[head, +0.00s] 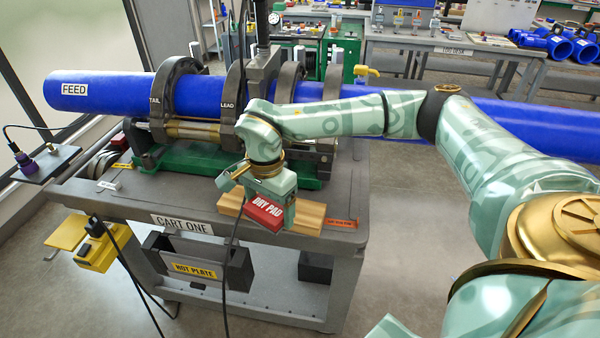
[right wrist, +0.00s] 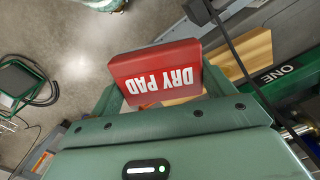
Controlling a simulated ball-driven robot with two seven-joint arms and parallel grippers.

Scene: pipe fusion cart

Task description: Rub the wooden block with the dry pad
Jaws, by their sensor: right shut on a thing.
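The dry pad (head: 264,212) is a red block with white lettering. My right gripper (head: 271,200) is shut on it, and the pad also shows in the right wrist view (right wrist: 157,72) between the fingers. The wooden block (head: 308,215) is a light, long piece lying on the near edge of the cart top. The pad and gripper cover its middle in the head view. In the right wrist view the wooden block (right wrist: 245,55) shows behind the pad. I cannot tell whether the pad touches it. My left gripper is not in view.
The grey cart (head: 340,258) carries the green-based clamp machine (head: 220,182) with a long blue pipe (head: 110,92) just behind the block. A hot plate holder (head: 195,270) hangs on the cart front. A black cable (head: 231,270) hangs close by the gripper.

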